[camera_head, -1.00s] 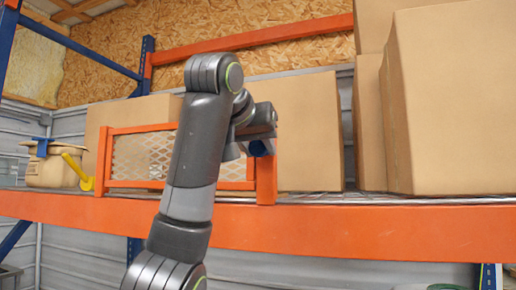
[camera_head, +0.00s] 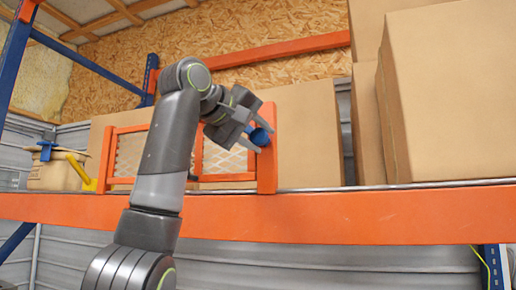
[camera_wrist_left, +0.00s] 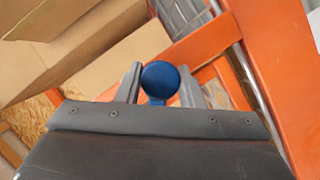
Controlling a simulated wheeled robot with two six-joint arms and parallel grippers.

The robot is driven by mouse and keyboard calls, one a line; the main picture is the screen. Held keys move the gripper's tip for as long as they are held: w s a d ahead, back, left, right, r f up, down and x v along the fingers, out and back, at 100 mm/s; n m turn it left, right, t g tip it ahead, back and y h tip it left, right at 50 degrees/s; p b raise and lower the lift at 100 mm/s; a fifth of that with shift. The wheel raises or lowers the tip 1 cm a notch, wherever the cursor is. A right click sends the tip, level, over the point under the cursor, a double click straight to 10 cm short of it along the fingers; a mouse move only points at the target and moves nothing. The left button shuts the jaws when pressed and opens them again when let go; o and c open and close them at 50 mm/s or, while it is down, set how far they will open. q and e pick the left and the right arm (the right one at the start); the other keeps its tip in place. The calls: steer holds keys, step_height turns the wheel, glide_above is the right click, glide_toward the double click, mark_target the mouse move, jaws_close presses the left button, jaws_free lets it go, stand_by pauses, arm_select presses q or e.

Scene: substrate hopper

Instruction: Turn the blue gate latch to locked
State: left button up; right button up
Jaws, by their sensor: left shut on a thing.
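The blue gate latch (camera_head: 262,136) is at the upper part of the orange post (camera_head: 268,172) at the right end of the orange mesh gate (camera_head: 111,157). My left gripper (camera_head: 257,138) is shut on the latch, and its jaws look tilted in the head view. In the left wrist view the latch's round blue end (camera_wrist_left: 160,80) sits between the two grey fingers of my left gripper (camera_wrist_left: 160,90). The fingers hide part of the latch, and my arm hides the middle of the gate. I cannot read a locked mark. My right gripper is out of view.
The orange shelf beam (camera_head: 350,217) runs below the gate. Large cardboard boxes (camera_head: 450,95) stand to the right on the shelf. A tan container (camera_head: 50,176) with a yellow handle (camera_head: 80,170) beside it is at the left.

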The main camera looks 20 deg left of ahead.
arm_select(q)
steer(key=n+b, duration=0.1)
steer(key=n+h+b, duration=0.1)
steer(key=n+t+b, duration=0.1)
steer(key=shift+f+n+h+b, duration=0.25)
steer(key=shift+n+h+b, duration=0.05)
steer(key=shift+r+n+t+h+b, duration=0.15)
steer(key=shift+n+t+b, duration=0.15)
steer(key=shift+n+b, duration=0.3)
steer(key=shift+n+t+h+b, duration=0.15)
steer(key=shift+n+t+b, duration=0.15)
steer(key=shift+n+b, duration=0.3)
steer(key=o, duration=1)
